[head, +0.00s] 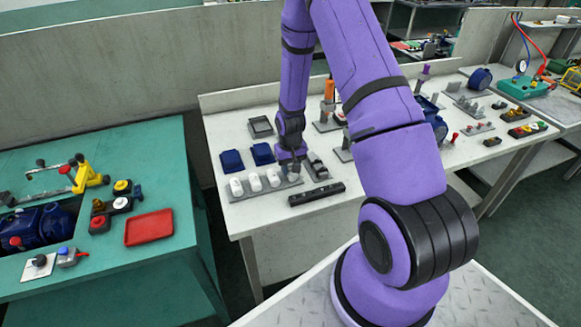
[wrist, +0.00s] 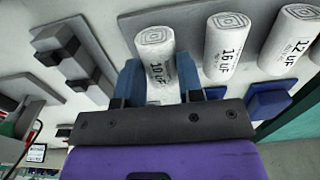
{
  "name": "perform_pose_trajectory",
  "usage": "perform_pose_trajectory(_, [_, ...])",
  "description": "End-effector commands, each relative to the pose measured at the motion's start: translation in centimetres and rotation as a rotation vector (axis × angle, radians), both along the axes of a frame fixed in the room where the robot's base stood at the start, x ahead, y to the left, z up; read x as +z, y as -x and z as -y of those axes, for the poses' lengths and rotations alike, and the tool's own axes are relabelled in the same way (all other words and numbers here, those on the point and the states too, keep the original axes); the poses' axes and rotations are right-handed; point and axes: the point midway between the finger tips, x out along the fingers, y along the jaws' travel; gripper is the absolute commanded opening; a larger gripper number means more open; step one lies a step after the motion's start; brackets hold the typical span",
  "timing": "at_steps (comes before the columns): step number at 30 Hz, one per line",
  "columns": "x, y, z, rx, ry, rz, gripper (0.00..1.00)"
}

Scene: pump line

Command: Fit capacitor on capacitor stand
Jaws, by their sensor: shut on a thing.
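My gripper (wrist: 158,72) is shut on a white capacitor marked 10 uF (wrist: 155,50), with a blue finger on each side of it. In the head view my gripper (head: 291,160) is over the right end of the grey capacitor stand (head: 262,192), which also shows in the wrist view (wrist: 192,14). Two more white capacitors, marked 16 uF (wrist: 227,45) and 12 uF (wrist: 291,40), stand in the same row. The held capacitor lines up with them. Its lower end is hidden, so I cannot tell whether it touches the stand.
Two blue boxes (head: 231,161) (head: 263,153) lie behind the row. A grey fixture with dark blocks (head: 317,167) stands close to the right of my gripper. A black bar (head: 317,194) lies in front. The table's front left corner is clear.

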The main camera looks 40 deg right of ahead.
Motion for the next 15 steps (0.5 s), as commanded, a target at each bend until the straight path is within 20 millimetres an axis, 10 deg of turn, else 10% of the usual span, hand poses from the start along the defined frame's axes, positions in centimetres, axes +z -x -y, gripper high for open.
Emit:
perform_pose_trajectory(14, [-0.21,-0.01,0.0,0.0,0.0,0.0,0.1])
perform_pose_trajectory(15, [-0.2,-0.02,0.01,0.0,0.0,0.0,0.41])
